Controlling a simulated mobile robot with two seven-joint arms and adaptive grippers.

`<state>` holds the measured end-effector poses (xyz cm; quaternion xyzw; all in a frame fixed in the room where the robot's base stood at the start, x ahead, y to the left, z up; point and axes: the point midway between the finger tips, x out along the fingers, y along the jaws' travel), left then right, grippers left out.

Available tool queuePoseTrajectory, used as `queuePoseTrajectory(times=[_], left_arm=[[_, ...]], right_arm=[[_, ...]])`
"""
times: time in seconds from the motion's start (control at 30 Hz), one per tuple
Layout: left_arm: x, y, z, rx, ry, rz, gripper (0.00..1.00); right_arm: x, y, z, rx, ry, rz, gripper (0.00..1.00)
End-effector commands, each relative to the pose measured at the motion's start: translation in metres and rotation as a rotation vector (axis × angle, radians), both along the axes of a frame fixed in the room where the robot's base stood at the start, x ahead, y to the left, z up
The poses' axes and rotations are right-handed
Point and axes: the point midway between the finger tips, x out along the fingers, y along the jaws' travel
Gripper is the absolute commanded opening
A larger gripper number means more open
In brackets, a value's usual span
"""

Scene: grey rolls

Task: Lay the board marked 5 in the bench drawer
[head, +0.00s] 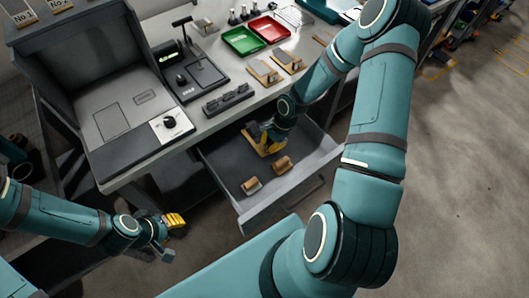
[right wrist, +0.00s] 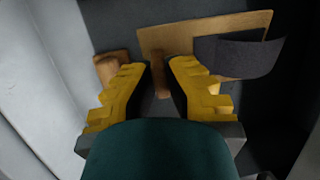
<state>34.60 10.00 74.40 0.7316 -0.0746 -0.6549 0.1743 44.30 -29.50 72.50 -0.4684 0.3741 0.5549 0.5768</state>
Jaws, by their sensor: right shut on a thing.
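The bench drawer (head: 225,165) is pulled open below the bench top. My right gripper (head: 267,142) reaches down into it and is shut on a tan board (head: 249,137) near the drawer's back. In the right wrist view the yellow fingers (right wrist: 158,68) close on a narrow wooden upright part of the board (right wrist: 185,34), and a dark curved sheet (right wrist: 240,56) covers its right part. No number is readable on the board; I cannot tell whether it touches the drawer floor. My left gripper (head: 172,222) is off the bench front at left; its jaw state is unclear.
A brown block (head: 282,163) and a grey-and-tan block (head: 251,185) lie in the drawer, in front of the held board. On the bench are two similar boards (head: 264,73), a green tray (head: 243,41), a red tray (head: 269,28) and a dark rack (head: 228,98).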

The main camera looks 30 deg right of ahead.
Motion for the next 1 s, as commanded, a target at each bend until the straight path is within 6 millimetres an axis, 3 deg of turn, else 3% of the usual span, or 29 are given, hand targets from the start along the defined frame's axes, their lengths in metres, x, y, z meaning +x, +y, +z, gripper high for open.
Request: queuePoseTrajectory(times=[0.23, 1.0], left_arm=[[0.002, 0.0, -0.01, 0.001, -0.005, 0.001, 0.41], [0.007, 0.001, -0.035, 0.003, -0.016, 0.004, 0.41]], right_arm=[[0.002, 0.011, -0.033, -0.002, 0.001, 0.005, 0.0], [0.006, 0.021, -0.025, -0.286, 0.068, 0.005, 0.0]])
